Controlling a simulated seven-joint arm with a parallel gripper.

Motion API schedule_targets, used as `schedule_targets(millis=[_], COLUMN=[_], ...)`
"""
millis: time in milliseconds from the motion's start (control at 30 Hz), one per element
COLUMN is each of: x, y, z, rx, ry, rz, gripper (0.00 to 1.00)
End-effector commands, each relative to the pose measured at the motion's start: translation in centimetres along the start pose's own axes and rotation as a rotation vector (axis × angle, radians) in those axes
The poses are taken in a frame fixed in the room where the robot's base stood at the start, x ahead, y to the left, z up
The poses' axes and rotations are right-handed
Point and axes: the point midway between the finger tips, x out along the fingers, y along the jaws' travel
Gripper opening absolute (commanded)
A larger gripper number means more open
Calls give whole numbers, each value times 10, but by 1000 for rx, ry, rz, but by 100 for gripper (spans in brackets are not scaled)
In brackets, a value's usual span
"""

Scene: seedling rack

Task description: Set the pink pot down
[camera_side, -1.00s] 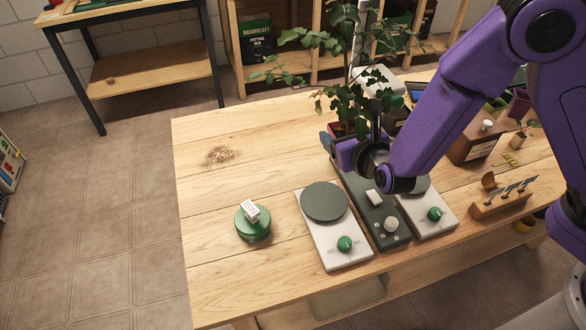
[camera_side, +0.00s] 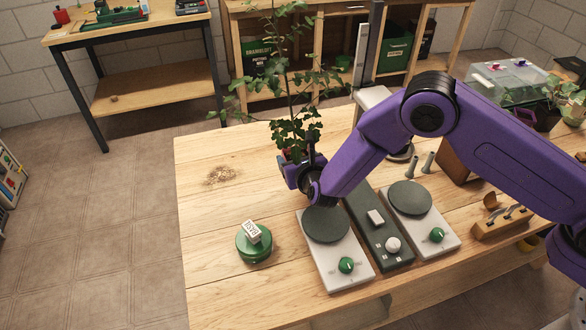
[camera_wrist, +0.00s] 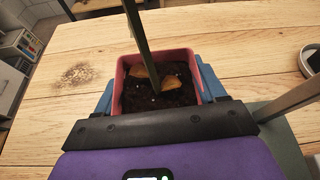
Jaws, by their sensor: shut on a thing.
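The pink pot holds dark soil and a tall leafy plant with a thick stem. Its square rim (camera_wrist: 118,88) shows in the wrist view between the blue fingers of my gripper (camera_wrist: 157,88), which is shut on its sides. In the side view my gripper (camera_side: 300,175) is behind the left white plate device, over the table's back part. There only a sliver of the pot (camera_side: 289,155) shows behind the gripper, below the leaves (camera_side: 298,130). The pot looks upright. I cannot tell whether its base touches the table.
Two white devices with dark round plates (camera_side: 326,224) (camera_side: 409,197) flank a dark control box (camera_side: 378,228). A wooden tool holder (camera_side: 501,223) stands right.

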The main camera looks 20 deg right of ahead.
Motion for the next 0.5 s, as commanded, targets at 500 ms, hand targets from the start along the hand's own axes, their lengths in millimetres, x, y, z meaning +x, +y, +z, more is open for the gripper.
schedule_targets(millis=[500], x=[25], y=[10], z=[-33], rx=[0], ry=[-1], rz=[0], gripper=[34])
